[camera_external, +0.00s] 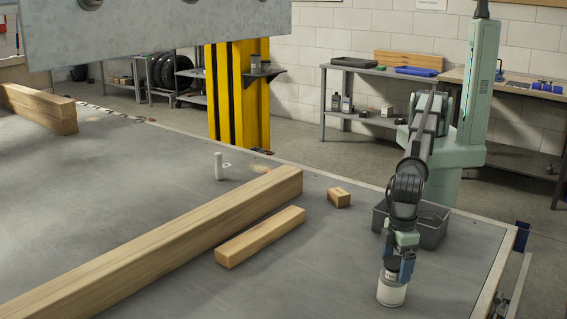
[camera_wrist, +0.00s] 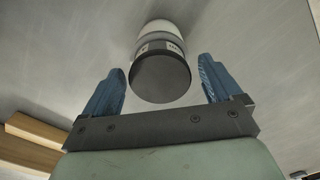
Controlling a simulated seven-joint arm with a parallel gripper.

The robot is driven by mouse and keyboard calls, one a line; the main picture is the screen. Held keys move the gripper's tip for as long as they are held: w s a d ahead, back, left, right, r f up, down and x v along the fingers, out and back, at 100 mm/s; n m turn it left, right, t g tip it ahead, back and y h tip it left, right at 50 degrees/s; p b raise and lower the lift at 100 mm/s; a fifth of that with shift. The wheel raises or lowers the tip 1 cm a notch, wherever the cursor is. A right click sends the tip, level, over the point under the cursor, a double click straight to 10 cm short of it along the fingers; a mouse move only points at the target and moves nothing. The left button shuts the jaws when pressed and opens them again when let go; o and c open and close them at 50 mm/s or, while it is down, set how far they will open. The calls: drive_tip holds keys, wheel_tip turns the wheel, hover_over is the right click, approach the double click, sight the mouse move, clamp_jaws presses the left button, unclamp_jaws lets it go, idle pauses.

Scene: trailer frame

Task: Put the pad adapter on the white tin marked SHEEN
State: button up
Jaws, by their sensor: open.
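A white tin (camera_external: 391,294) stands on the grey table near its front right, directly under my gripper (camera_external: 401,273). In the wrist view the white tin (camera_wrist: 158,28) has a grey band and a small label that is too small to read. A dark round disc (camera_wrist: 160,78) covers its near end; I cannot tell whether it is the pad adapter or a lid. My gripper (camera_wrist: 161,66) is open, its two blue fingers on either side of the disc with visible gaps. Nothing else in view is clearly the pad adapter.
A dark grey bin (camera_external: 433,232) stands just behind my gripper. A small wooden block (camera_external: 339,197), a short wooden bar (camera_external: 260,237) and a long beam (camera_external: 170,245) lie to the left. A slim white cylinder (camera_external: 218,166) stands farther back. A metal plate (camera_external: 150,30) hangs at upper left.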

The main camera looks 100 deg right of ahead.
sight(397, 262)
wheel_tip(397, 262, up, 12)
drive_tip(key=shift+f, duration=0.2)
